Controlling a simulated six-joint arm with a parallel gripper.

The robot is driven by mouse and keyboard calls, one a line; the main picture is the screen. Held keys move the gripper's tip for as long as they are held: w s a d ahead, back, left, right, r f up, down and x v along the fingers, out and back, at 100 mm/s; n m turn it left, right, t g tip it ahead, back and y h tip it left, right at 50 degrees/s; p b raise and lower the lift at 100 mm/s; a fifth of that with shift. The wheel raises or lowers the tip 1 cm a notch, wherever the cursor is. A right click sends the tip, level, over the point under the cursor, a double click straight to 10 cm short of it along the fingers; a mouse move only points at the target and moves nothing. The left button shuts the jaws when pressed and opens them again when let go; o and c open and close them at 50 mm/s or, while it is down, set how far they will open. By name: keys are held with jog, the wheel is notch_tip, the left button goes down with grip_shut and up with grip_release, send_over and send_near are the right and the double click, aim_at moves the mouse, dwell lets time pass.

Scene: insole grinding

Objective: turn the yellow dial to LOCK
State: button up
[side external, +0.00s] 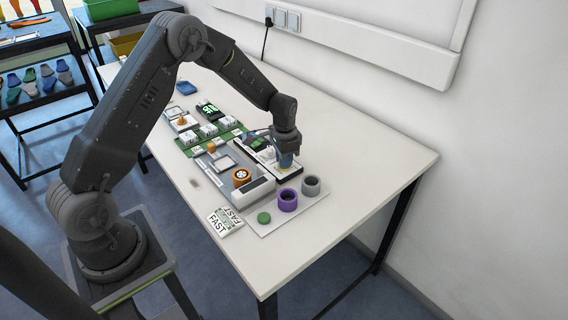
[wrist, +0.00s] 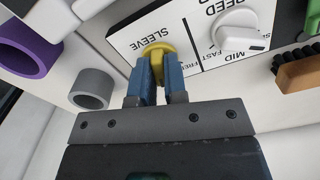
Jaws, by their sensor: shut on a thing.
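The yellow dial (wrist: 157,53) sits on a white panel (wrist: 180,25) in the wrist view, beside the printed word SLEEVE. My gripper (wrist: 156,75) has its two blue fingers closed around the dial's grip, one on each side. In the side external view my gripper (side external: 286,160) points down at the panel at the near right end of the equipment. My gripper hides most of the dial there. The word LOCK is not readable in either view, so I cannot tell the dial's setting.
A white dial (wrist: 237,32) sits close to the right of the yellow one. A purple cup (side external: 288,200), a grey cup (side external: 311,186) and a green disc (side external: 264,217) stand near my gripper. A FAST card (side external: 224,222) lies left of them. The table's right end (side external: 375,185) is clear.

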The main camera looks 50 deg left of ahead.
jog(key=m, duration=0.4)
jog(key=shift+o, duration=1.2)
jog(key=shift+m, duration=0.5)
jog(key=o, duration=0.3)
jog(key=shift+o, duration=0.2)
jog(key=shift+r, duration=3.5)
